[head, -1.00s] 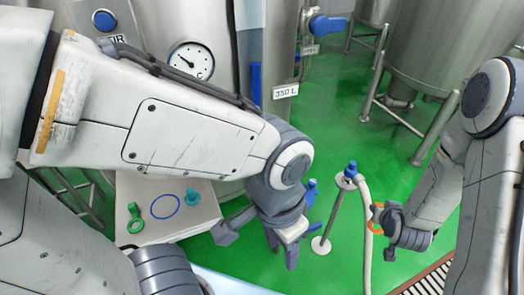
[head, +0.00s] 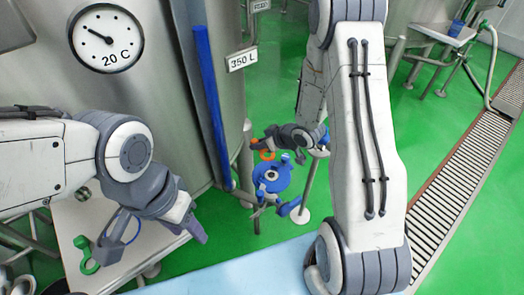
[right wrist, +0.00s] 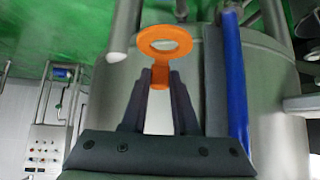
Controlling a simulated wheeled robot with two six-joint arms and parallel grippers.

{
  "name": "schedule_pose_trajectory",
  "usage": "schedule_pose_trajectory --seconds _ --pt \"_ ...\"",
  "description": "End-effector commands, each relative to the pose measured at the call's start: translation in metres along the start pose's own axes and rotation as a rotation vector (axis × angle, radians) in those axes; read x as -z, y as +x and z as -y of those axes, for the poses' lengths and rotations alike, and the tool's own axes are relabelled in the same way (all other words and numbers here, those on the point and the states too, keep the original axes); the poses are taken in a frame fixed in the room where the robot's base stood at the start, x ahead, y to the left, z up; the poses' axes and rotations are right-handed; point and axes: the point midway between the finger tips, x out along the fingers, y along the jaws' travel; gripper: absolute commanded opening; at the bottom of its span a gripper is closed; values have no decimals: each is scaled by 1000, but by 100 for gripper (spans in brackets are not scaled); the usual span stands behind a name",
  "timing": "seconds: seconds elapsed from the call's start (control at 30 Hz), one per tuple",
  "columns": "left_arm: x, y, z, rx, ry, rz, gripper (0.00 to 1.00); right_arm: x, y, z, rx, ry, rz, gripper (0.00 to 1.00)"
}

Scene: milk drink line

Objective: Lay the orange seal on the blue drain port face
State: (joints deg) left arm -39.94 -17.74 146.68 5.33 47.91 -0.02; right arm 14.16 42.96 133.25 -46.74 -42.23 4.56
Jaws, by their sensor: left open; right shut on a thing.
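The orange seal (head: 268,156) is a flat ring with a tab. My right gripper (head: 262,144) is shut on the tab, and the ring (right wrist: 180,36) sticks out past the fingertips in the right wrist view. In the head view the seal shows just above the blue drain port (head: 272,178), at its upper edge. I cannot tell whether they touch. The port has a round blue face. The port is not clear in the right wrist view. My left gripper (head: 152,226) is open and empty over the side table at lower left.
A pale side table (head: 88,222) at lower left holds a green ring-shaped part (head: 85,256). A steel tank with a gauge (head: 105,38) and a vertical blue bar (head: 210,108) stands behind. A floor grating (head: 450,190) runs along the right. Green floor is clear in between.

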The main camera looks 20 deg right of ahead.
Motion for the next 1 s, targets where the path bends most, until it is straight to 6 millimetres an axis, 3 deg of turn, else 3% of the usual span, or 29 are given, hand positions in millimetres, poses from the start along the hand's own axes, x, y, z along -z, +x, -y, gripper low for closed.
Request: schedule_pose_trajectory --seconds 0.1,0.47,1.0 --pt "0 9 1 0 0 0 50 -12 3 -7 45 -45 0 0" --pt "-1 20 2 0 0 -1 50 -23 8 -9 75 -71 1 0" --pt "-4 72 5 0 0 0 50 -58 43 -10 73 -70 0 0"
